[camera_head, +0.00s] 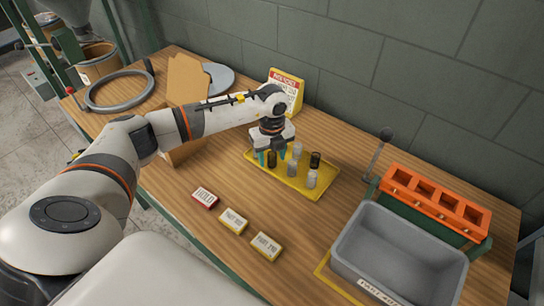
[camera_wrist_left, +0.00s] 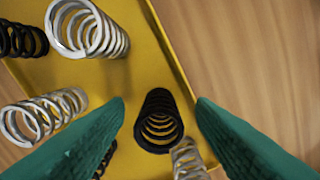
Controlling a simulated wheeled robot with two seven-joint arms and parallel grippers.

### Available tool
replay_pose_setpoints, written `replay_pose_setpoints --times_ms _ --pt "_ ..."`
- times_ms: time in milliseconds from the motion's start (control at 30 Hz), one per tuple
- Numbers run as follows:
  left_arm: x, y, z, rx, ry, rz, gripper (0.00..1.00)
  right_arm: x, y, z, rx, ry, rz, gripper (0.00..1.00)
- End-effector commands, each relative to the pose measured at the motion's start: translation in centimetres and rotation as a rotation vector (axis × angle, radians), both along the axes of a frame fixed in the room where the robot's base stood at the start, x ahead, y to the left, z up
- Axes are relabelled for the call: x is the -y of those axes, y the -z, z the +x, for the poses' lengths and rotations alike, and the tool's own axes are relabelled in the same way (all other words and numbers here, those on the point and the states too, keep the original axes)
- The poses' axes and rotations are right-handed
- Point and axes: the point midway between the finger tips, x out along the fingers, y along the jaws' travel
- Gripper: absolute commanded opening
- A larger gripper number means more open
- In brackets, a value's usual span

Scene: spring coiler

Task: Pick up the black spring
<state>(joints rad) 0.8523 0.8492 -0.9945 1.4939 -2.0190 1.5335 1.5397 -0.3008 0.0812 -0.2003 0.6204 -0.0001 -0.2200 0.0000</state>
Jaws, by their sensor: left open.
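A black spring (camera_head: 271,160) stands on a yellow tray (camera_head: 322,192), at the tray's left end in the head view. My left gripper (camera_head: 270,156) is above the tray with its green fingers pointing down, one on each side of this spring. In the left wrist view the black spring (camera_wrist_left: 158,122) stands between the two open fingertips (camera_wrist_left: 160,110), with a gap on both sides. Another black spring (camera_head: 315,160) is at the tray's far side. My right gripper is not in view.
Several silver springs share the tray, one (camera_wrist_left: 187,158) close beside the black spring. A grey bin (camera_head: 400,250) and an orange rack (camera_head: 435,200) stand to the right. Small labelled blocks (camera_head: 234,221) lie in front. A cardboard piece (camera_head: 187,80) stands behind my left arm.

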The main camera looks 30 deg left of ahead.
Motion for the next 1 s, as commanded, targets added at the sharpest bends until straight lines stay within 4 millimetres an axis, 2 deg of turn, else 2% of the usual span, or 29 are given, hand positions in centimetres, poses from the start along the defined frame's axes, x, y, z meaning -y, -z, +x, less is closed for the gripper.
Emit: replay_pose_setpoints --times_ms 267,500,567,833,1000 --pt "0.0 0.4 0.0 0.000 0.000 0.000 0.50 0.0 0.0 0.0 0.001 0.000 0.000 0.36" --pt "0.0 0.4 0.0 0.000 0.000 0.000 0.11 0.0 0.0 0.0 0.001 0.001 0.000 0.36" --pt "0.0 0.4 0.0 0.000 0.000 0.000 0.03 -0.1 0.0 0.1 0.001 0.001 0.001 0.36" --pt "0.0 0.1 0.0 0.002 0.000 0.000 0.02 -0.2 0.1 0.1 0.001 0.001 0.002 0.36" --pt "0.0 -2.2 0.1 0.006 0.001 0.000 0.02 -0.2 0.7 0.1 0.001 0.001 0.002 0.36"
